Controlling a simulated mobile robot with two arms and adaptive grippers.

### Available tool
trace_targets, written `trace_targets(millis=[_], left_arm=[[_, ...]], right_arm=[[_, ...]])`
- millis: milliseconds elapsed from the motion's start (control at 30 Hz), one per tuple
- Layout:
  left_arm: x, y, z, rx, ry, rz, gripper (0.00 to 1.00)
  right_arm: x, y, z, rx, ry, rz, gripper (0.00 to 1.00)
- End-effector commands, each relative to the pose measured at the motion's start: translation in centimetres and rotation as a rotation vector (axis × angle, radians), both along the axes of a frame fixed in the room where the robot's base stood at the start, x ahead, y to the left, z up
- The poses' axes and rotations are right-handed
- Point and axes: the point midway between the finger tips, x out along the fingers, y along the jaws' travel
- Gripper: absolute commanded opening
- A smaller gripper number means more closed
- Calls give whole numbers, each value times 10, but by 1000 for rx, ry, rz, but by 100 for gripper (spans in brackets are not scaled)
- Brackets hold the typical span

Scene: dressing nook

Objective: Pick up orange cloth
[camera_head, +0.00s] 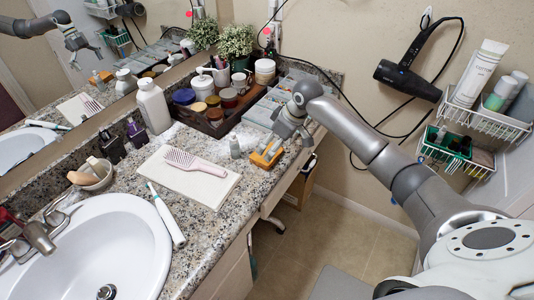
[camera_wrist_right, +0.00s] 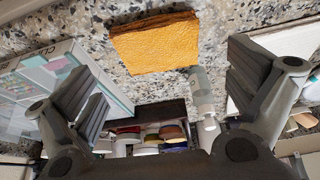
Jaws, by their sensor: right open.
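The orange cloth (camera_wrist_right: 155,42) is a flat, folded, textured square lying on the speckled counter. In the head view the cloth (camera_head: 262,159) lies near the counter's front edge, partly hidden by my right gripper (camera_head: 279,143). My right gripper also shows in the right wrist view (camera_wrist_right: 163,75), with its two fingers wide apart and nothing between them. The cloth is beyond the fingertips, toward the top of that view. The gripper is above the counter; I cannot tell the exact gap. My left gripper is not in view.
A pink brush (camera_head: 196,162) lies on a white towel (camera_head: 216,191). A brown tray of jars (camera_head: 216,130) and clear boxes (camera_head: 262,112) stand behind. The sink (camera_head: 88,250) is at left.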

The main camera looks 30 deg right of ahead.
Motion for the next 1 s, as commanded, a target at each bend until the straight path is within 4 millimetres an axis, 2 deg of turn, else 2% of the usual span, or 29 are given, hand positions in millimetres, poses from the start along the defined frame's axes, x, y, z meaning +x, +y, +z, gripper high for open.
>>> trace_targets(millis=[167,500,833,1000], left_arm=[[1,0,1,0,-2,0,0],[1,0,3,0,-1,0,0],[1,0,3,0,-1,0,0],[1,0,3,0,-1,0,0]], right_arm=[[4,2,-11,0,0,0,100],[21,9,-49,0,0,1,100],[23,9,-55,-2,-2,1,100],[23,9,-55,-2,-2,1,78]])
